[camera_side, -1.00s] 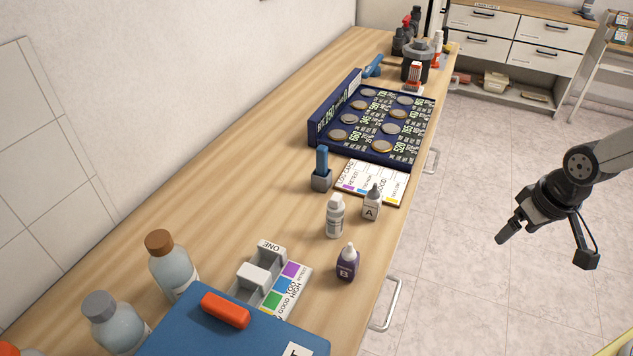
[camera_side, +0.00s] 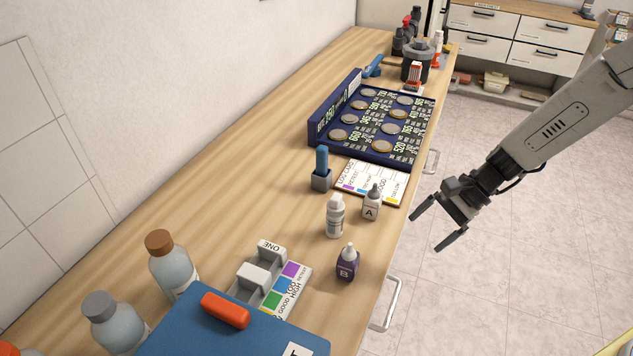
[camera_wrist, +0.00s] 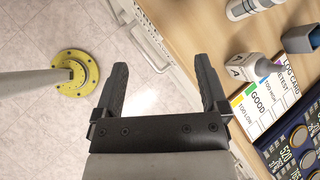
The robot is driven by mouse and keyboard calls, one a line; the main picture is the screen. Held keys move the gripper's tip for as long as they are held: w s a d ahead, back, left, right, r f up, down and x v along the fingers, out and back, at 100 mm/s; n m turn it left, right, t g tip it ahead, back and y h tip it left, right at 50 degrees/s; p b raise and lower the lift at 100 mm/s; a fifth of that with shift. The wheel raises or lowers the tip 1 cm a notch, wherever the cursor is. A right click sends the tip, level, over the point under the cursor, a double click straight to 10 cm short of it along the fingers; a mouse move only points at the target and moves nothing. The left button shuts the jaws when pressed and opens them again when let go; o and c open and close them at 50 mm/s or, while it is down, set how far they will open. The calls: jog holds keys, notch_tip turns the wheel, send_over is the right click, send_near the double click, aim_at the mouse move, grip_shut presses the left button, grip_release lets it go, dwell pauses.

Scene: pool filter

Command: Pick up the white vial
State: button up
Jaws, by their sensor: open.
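The white vial (camera_side: 335,217) stands upright on the wooden bench near its front edge, between bottle A (camera_side: 371,205) and purple bottle B (camera_side: 347,264). In the wrist view, the vial (camera_wrist: 250,8) shows at the top edge, partly cut off. Bottle A (camera_wrist: 245,67) stands right of my fingers there. My gripper (camera_side: 428,230) is open and empty, out past the bench's front edge, to the right of the vial and apart from it. In the wrist view, only floor and the bench front lie between my fingertips (camera_wrist: 162,66).
A white log card (camera_side: 372,181) and a dark blue tray of coins (camera_side: 319,127) lie beyond the vial. A grey holder (camera_side: 321,180) stands behind it. A blue case (camera_side: 190,335) and bottles (camera_side: 172,265) are nearer the camera. Bench wood left of the vial is clear.

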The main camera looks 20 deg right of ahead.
aim_at(337, 214)
jog(key=w+a+f+m+t+y, duration=0.1)
jog(key=w+m+t+y, duration=0.3)
jog(key=w+m, duration=0.4)
jog(key=shift+w+a+f+t, duration=0.3)
jog(key=shift+w+a+t, duration=0.1)
jog(key=shift+w+a, duration=0.55)
jog(key=shift+w+d, duration=0.1)
jog(key=shift+w, duration=0.05)
jog(key=shift+x, duration=3.35)
jog(key=shift+x, duration=2.6)
grip_shut()
